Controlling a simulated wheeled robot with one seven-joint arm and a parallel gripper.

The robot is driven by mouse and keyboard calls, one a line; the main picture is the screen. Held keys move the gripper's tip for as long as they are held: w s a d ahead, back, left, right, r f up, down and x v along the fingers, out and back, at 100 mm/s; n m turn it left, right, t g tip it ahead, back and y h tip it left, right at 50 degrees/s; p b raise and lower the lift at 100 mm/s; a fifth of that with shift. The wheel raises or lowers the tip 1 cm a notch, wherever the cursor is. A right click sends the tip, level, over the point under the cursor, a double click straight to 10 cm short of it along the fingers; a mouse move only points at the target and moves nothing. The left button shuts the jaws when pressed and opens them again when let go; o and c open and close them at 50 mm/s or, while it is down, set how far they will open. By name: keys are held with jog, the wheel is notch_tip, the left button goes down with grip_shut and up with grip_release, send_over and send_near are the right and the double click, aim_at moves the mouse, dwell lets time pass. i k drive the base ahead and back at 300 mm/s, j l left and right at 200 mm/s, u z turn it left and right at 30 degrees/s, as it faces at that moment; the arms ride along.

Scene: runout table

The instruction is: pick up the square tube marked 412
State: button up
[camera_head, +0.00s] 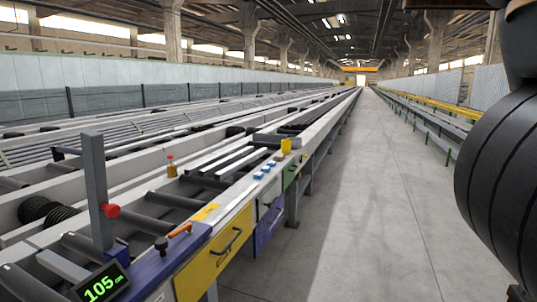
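Several pale, long bars (232,159) lie side by side on the rollers of the runout table (240,190), left of the picture's middle. They look like metal tubes, but I cannot read any number on them, so I cannot tell which is marked 412. A short grey bar (62,265) lies at the near left, also without a readable mark. My gripper is not in view. A large dark rounded part at the right edge seems to be my arm, well away from the bars.
A grey post (97,190) with a red knob (111,210) stands near a display (100,288) reading 105 cm. An orange-handled item (181,230), small bottle (171,167), yellow cup (286,145) and blue pieces (265,169) sit along the table. The aisle floor (350,200) is clear.

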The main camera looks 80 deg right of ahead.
aim_at(189, 171)
jog(key=l+z, duration=0.45)
jog(key=i+l+z, duration=0.15)
jog(key=l+z, duration=0.3)
jog(key=i+l, duration=0.15)
jog(key=l, duration=0.25)
jog(key=i+l+z, duration=0.15)
jog(key=l, duration=0.3)
jog(key=i+l, duration=0.2)
jog(key=l, duration=0.2)
jog(key=i+l+z, duration=0.1)
jog(key=l, duration=0.3)
jog(key=i+l, duration=0.25)
jog(key=l, duration=0.15)
jog(key=z, duration=0.05)
